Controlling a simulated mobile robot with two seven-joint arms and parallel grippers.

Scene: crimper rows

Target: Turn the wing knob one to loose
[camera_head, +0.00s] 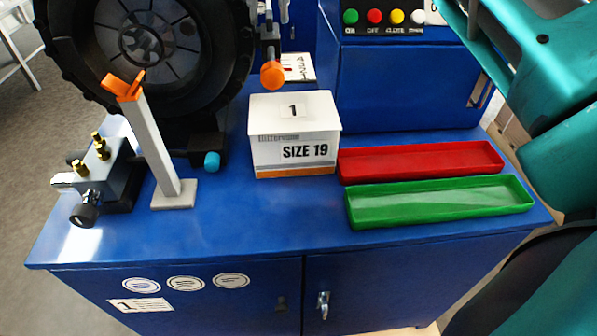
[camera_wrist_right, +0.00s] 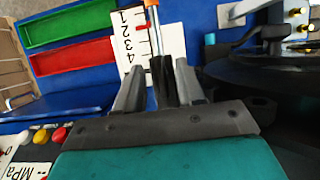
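I see no part clearly marked as wing knob one. Small knobs in the head view are a black round knob (camera_head: 83,214) on the grey valve block (camera_head: 98,170), a teal knob (camera_head: 212,161) below the wheel, and an orange round knob (camera_head: 272,75) on a rod right of the wheel. A grey post (camera_head: 153,145) carries an orange forked top (camera_head: 124,87). My right arm enters at the right; its fingers do not show clearly there. In the right wrist view, my right gripper (camera_wrist_right: 158,88) has dark parts between its grey fingers; its opening is unclear. My left gripper is not in view.
A white SIZE 19 box (camera_head: 294,153), a red tray (camera_head: 420,174) and a green tray (camera_head: 439,213) stand on the blue bench (camera_head: 260,215). A large black wheel (camera_head: 80,55) stands at the upper left. Coloured buttons (camera_head: 374,16) are at the top. The front strip is clear.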

